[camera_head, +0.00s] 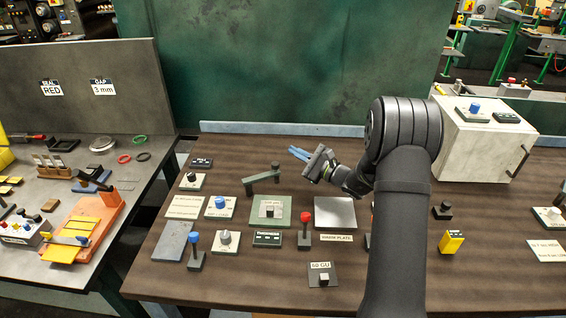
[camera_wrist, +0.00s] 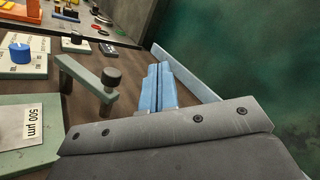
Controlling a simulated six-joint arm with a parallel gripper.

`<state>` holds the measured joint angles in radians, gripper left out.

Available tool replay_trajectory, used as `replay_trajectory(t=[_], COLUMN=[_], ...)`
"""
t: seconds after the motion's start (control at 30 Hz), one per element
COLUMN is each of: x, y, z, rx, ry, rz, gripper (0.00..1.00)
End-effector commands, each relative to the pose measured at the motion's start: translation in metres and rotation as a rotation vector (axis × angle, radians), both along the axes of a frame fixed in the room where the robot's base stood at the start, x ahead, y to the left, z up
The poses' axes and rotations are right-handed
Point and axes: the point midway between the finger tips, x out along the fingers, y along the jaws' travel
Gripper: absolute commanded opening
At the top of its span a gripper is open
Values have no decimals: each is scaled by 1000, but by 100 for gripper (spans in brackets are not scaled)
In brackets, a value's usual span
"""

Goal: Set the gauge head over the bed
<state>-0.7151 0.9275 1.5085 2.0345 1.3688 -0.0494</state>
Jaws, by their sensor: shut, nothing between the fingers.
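The gauge head appears to be a grey-green arm (camera_head: 262,180) on a short post, at the back left of a green bed plate (camera_head: 285,222). A small grey block (camera_head: 270,210) sits on the bed. In the wrist view the gauge arm (camera_wrist: 88,76) has a dark round knob (camera_wrist: 112,77) at its end, and this end lies past the edge of the bed (camera_wrist: 75,108). The bed carries a "500 µm" label. My gripper (camera_head: 298,153) is shut and empty, with blue fingers, behind and right of the gauge arm. In the wrist view its fingers (camera_wrist: 163,88) are apart from the knob.
A red-knobbed lever (camera_head: 305,228), a bare metal plate (camera_head: 335,212) and a blue-knobbed lever (camera_head: 195,248) stand around the bed. A white cabinet (camera_head: 480,140) is at the back right. A blue rail (camera_head: 285,129) runs along the table's back edge.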

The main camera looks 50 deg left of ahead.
Motion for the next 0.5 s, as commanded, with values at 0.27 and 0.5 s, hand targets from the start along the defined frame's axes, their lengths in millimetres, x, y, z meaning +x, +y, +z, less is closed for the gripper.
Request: replay_trajectory(t=[0.27,0.5], x=[41,54], y=[3,-6], z=[-22,-37], rx=[203,283], ry=[-639,-855], rz=[261,365], gripper=[0,0])
